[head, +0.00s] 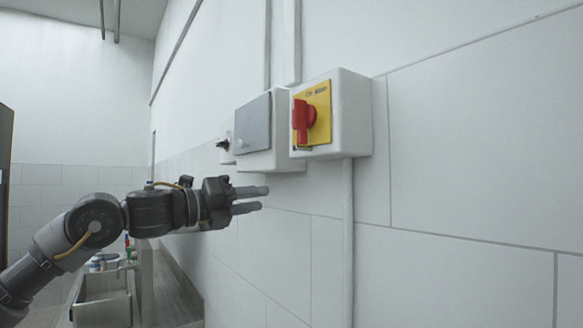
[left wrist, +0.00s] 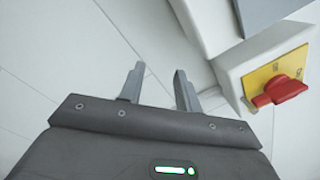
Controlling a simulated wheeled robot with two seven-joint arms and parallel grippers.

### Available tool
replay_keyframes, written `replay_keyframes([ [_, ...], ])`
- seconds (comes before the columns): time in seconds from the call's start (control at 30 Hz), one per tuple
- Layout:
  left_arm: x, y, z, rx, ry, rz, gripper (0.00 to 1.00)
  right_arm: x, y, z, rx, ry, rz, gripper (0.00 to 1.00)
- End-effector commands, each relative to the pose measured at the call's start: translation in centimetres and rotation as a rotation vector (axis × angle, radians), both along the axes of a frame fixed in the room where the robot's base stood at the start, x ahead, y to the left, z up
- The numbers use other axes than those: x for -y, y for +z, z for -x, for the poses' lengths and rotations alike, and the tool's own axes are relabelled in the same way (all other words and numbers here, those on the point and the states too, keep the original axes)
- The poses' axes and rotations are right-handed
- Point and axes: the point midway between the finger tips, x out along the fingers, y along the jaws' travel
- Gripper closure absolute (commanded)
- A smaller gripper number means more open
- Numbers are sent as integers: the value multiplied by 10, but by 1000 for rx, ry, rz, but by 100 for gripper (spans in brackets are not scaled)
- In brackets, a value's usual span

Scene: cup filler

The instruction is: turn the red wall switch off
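The red wall switch (head: 304,119) is a red rotary handle on a yellow plate (head: 320,112), on the front of a white box (head: 349,113) fixed to the tiled wall. In the head view its handle looks upright. It also shows at the right of the left wrist view (left wrist: 279,91). My left gripper (head: 266,199) is below and to the left of the switch, apart from it. Its two fingers (left wrist: 157,83) are apart with nothing between them. My right gripper is in neither view.
A white box with a grey cover (head: 253,124) and a small black switch (head: 223,143) are on the wall left of the switch. A conduit (head: 347,240) runs down below the switch box. A metal sink (head: 102,303) stands at the lower left.

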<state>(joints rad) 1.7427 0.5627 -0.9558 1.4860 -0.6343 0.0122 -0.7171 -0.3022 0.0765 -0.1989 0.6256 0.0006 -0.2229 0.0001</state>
Motion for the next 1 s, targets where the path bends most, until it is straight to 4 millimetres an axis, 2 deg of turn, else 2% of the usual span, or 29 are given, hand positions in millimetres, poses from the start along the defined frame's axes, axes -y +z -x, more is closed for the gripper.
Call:
replay_keyframes([
  [0.03,1,43,31,108,-4,-81,66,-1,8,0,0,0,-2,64],
  [0.13,3,92,82,279,-2,-230,66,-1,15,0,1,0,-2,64],
  [0.2,2,115,112,375,7,-316,66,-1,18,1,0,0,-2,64],
  [0.3,-1,137,144,477,22,-411,66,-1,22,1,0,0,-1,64],
  [0.4,-3,148,164,537,33,-471,66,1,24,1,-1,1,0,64],
  [0.5,-4,153,174,569,40,-501,66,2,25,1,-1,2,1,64],
  [0.67,-4,154,177,577,42,-510,66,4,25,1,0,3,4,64],
  [0.87,11,157,165,574,41,-510,66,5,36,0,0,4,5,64],
  [1.0,32,159,150,574,39,-508,66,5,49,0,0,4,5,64],
])
